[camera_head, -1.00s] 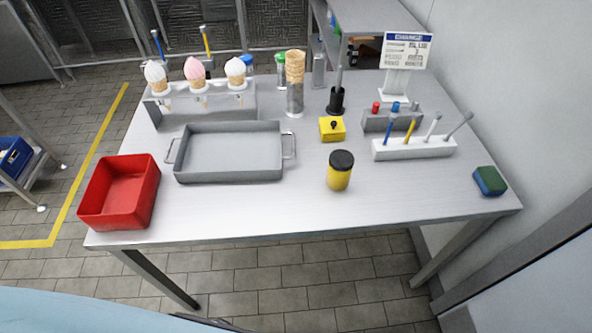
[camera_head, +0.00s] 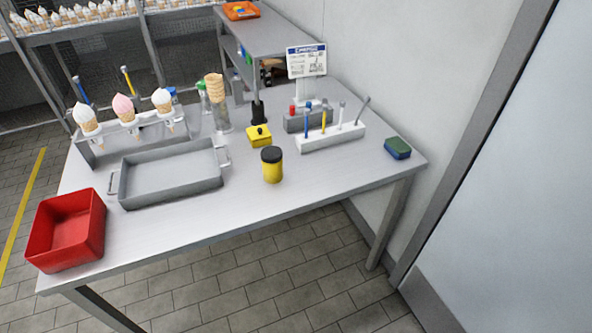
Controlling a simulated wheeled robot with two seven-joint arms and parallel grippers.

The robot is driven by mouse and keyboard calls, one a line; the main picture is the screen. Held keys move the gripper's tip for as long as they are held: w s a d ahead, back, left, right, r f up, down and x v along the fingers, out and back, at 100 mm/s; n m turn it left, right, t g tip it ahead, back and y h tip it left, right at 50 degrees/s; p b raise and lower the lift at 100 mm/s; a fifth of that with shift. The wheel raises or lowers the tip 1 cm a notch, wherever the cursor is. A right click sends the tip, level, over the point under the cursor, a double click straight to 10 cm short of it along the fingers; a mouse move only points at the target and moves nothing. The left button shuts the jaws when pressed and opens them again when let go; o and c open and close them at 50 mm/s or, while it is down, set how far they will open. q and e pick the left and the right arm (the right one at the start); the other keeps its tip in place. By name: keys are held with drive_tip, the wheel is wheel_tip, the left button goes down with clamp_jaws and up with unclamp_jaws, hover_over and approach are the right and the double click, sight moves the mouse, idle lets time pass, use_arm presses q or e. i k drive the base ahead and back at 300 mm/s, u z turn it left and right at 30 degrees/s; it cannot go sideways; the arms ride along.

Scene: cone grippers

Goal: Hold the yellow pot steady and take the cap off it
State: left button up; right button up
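The yellow pot (camera_head: 272,172) stands upright on the metal table (camera_head: 235,207), near its front edge. Its black cap (camera_head: 271,154) sits on top of it. Neither of my grippers shows in the head view, and nothing touches the pot.
A grey tray (camera_head: 122,192) and a red bin (camera_head: 66,257) lie left of the pot. A small yellow box (camera_head: 259,141) stands behind it, and a white rack (camera_head: 335,142) with coloured sticks is behind right. A sponge (camera_head: 397,148) lies at the right end.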

sight(273, 173)
drive_tip(key=z, duration=0.65)
drive_tip(key=i, duration=1)
drive_tip(key=u, duration=1.1)
